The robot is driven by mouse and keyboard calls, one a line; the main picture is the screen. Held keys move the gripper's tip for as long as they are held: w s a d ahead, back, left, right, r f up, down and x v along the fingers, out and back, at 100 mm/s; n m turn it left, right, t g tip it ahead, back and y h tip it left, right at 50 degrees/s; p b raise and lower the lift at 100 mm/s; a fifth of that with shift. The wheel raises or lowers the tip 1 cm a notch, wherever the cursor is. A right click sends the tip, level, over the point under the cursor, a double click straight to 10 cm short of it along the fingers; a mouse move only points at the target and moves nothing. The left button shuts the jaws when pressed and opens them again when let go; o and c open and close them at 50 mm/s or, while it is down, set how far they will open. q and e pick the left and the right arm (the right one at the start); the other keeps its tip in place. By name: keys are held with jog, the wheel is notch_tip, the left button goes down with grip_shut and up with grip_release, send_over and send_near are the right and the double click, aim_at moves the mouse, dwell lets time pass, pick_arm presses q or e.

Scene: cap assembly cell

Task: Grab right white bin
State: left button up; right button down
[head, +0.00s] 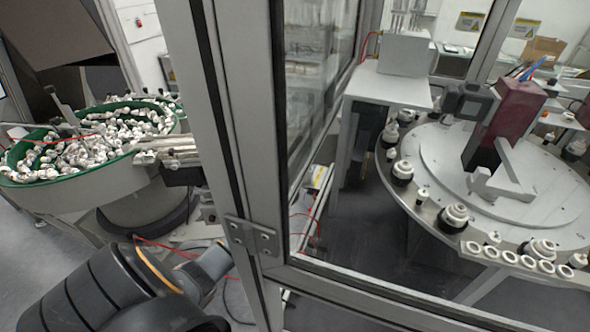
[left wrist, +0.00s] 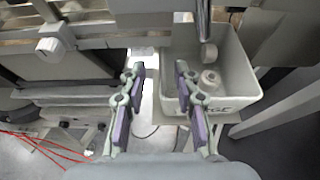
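A white bin (left wrist: 222,108) shows at the right of the left wrist view, with lettering on its near wall and one or two small round pale parts (left wrist: 209,80) inside. My left gripper (left wrist: 160,68) is open, one finger on each side of the bin's left wall as seen in the picture. Nothing is held between its fingers. I cannot tell whether the right finger touches the bin. The bin does not show clearly in the head view, where my left arm comes in at the lower left. My right gripper is in neither view.
A green-lined bowl feeder (head: 158,128) full of white caps stands at the left. A grey frame post (head: 235,130) and glass panel divide the head view. A round table (head: 440,150) with several bottle parts is behind the glass. Red cables (left wrist: 40,145) lie at lower left.

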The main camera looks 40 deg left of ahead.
pick_arm(q)
jog(key=shift+w+a+p, duration=0.2)
jog(key=shift+a+p, duration=0.1)
jog(key=x, duration=0.4)
jog(key=shift+w+f, duration=0.2)
jog(key=shift+f, duration=0.15)
jog(key=shift+s+r, duration=0.1)
jog(key=shift+r, duration=0.05)
jog(key=shift+c, duration=0.4)
grip_shut()
